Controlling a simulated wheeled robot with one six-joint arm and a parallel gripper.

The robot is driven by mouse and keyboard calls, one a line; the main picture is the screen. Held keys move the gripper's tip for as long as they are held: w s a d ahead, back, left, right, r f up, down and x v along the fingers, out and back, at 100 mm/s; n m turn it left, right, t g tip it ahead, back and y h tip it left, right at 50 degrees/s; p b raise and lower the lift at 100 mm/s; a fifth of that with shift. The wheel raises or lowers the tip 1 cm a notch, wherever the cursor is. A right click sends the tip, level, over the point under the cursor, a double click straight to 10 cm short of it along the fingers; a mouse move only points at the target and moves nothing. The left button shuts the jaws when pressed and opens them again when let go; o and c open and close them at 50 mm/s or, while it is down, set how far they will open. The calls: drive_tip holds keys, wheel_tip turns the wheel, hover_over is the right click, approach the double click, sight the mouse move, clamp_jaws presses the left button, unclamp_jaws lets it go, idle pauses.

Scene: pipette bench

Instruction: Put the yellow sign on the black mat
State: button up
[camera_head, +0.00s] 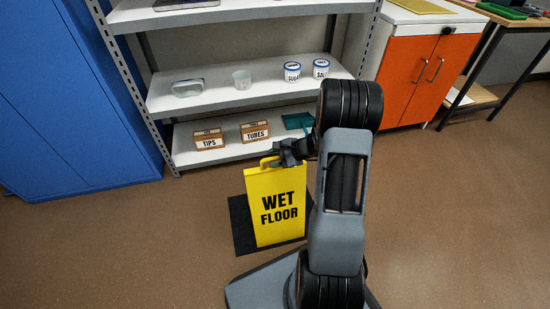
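The yellow sign (276,203) reads "WET FLOOR" and stands upright in the middle of the view, with a handle loop at its top left. The black mat (239,222) lies on the floor; it shows to the left of the sign and a little below it, and the sign appears over it. I cannot tell whether the sign's lower edge touches the mat. My gripper (283,156) is at the top of the sign, by the handle. The fingers are small and dark here, and I cannot tell whether they are closed on the handle. My arm hides the area to the right of the sign.
A shelf unit (217,92) stands behind the sign, with boxes (209,139), tubs and containers on it. A blue cabinet (65,90) is at the left, and an orange-doored cabinet (410,75) at the right. The brown floor is clear at the left and right.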

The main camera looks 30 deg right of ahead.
drive_tip(key=shift+s+d+r+p, duration=0.2)
drive_tip(key=shift+r+p, duration=0.1)
drive_tip(key=shift+r, duration=0.1)
drive_tip(key=p+v, duration=0.4)
drive_tip(key=v, duration=0.7)
drive_tip(key=s+a+r+n+g+h, duration=0.2)
drive_tip(key=s+a+r+n+h, duration=0.2)
drive_tip(key=s+a+r+n, duration=0.2)
drive_tip(key=s+a+r+n+g+h, duration=0.2)
drive_tip(key=s+a+r+n+h, duration=0.2)
drive_tip(key=a+n, duration=0.7)
wheel_tip(320, 180, up, 3)
drive_tip(key=s, duration=0.2)
drive_tip(key=shift+s, duration=0.35)
drive_tip(key=shift+a+f, duration=0.1)
